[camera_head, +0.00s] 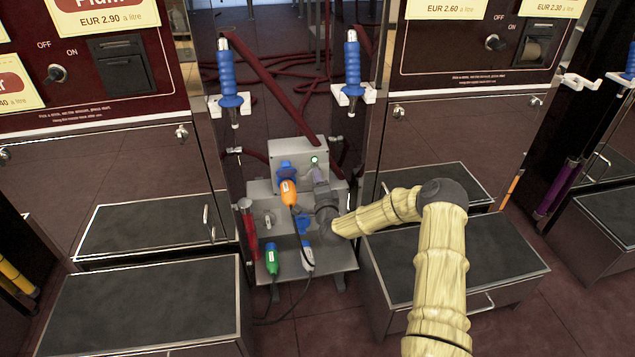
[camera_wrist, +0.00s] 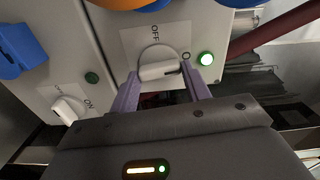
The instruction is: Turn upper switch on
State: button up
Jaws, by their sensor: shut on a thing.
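The upper switch (camera_wrist: 158,71) is a white rotary knob on a pale plate marked OFF, with a second label partly hidden at its right. Its bar lies nearly level in the wrist view, pointing toward that second label. A green lamp (camera_wrist: 206,58) beside it is lit, and it also shows in the head view (camera_head: 315,160). My gripper (camera_wrist: 160,88) has its two purple fingers on either side of the knob, shut on it. In the head view my gripper (camera_head: 319,178) is at the upper grey box (camera_head: 290,152), and it hides the knob there.
A lower switch (camera_wrist: 68,110) sits beside an unlit dark green lamp (camera_wrist: 91,77). An orange plug (camera_head: 288,192) with a blue cover is just left of my gripper. Drawers flank the stand.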

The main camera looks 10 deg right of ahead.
jog(key=shift+f+m, duration=0.15)
jog(key=shift+m, duration=0.25)
jog(key=o, duration=1)
jog(key=shift+s, duration=0.15)
jog(key=s+p, duration=0.5)
jog(key=s, duration=1.2)
jog(key=shift+s, duration=0.15)
jog(key=shift+p, duration=0.3)
